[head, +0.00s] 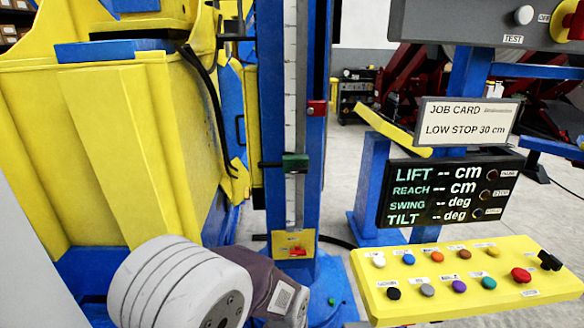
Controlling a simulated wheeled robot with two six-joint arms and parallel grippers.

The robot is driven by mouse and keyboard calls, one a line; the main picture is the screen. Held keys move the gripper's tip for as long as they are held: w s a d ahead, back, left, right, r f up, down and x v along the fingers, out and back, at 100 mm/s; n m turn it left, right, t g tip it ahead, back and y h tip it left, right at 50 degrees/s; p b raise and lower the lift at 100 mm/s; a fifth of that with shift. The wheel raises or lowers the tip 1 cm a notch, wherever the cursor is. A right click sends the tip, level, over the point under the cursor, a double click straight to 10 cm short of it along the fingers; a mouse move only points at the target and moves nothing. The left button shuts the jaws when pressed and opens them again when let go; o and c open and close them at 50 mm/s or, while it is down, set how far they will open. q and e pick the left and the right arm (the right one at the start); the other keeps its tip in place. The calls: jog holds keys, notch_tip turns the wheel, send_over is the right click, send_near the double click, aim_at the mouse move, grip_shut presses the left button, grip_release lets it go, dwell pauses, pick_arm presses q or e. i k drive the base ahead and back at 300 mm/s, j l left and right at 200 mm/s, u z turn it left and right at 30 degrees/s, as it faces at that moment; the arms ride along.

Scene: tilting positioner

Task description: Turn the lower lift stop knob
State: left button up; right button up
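A blue upright column (272,100) carries a pale measuring scale (291,70). On it, a dark green block (295,160) with a black rod or knob to its left sits at mid-height. A red block (317,107) sits higher, at the column's right edge. Lower down is a yellow plate (285,242) with a small red handle (298,251). I cannot tell from markings which of these is the lower lift stop knob. Parts of one of my arms show at the bottom left, below the column. Neither gripper shows.
A job card (467,122) reads "LOW STOP 30 cm". The black display (445,192) shows dashes for lift, reach, swing and tilt. A yellow button panel (470,270) stands at the lower right. A large yellow machine body (110,130) fills the left.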

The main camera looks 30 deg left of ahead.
aim_at(298, 169)
jog(key=k+u, duration=0.1)
jog(key=u, duration=0.35)
jog(key=k+u, duration=0.15)
jog(key=u, duration=0.35)
